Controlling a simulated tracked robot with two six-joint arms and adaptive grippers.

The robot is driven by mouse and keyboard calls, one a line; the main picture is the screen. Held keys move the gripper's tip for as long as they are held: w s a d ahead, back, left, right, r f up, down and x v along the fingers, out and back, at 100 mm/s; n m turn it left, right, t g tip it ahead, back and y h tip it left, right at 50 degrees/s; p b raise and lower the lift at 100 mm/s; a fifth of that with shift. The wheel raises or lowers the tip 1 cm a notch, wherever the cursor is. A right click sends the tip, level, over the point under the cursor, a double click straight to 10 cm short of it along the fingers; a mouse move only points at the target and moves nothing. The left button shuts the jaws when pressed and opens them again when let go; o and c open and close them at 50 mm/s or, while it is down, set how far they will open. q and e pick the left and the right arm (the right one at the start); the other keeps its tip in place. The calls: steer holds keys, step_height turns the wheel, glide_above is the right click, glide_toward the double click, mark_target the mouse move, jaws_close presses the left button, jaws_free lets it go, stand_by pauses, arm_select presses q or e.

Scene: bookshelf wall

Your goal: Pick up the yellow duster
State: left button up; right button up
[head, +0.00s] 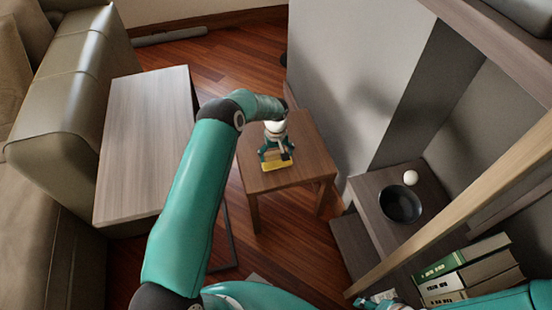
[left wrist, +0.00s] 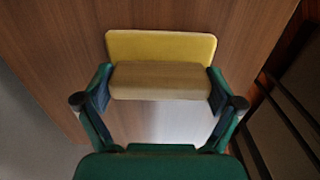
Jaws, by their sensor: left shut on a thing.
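The yellow duster (head: 275,166) is at the small wooden side table, near its front left part; I cannot tell whether it rests on the top or is just above it. My left gripper (head: 276,154) reaches down over it and is shut on it. In the left wrist view the duster (left wrist: 160,45) shows a flat yellow pad with a beige block (left wrist: 160,82) on it. The left gripper's fingers (left wrist: 160,88) press on both ends of the beige block. My right gripper (head: 380,298) shows only in part at the bottom edge; its jaws are unclear.
The side table (head: 310,165) is otherwise bare. A longer wooden table (head: 145,130) and a sofa (head: 75,85) stand to the left. At right, a shelf holds a dark bowl (head: 401,204), a white ball (head: 411,178) and several binders (head: 465,273).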

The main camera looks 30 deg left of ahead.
mark_target(276, 152)
arm_select(q)
steer(key=shift+r, duration=0.1)
step_height(276, 152, up, 20)
steer(key=p, duration=0.3)
steer(key=w+d+r+m, duration=0.1)
steer(key=d+r+m, duration=0.15)
steer(key=d, duration=0.45)
steer(key=w+d+r+m, duration=0.1)
steer(key=d+r, duration=0.3)
steer(key=d, duration=0.4)
steer(key=s+d+m, duration=0.6)
steer(key=s+d, duration=0.3)
steer(key=d, duration=0.5)
steer(key=shift+s+r, duration=0.25)
steer(key=shift+r, duration=0.15)
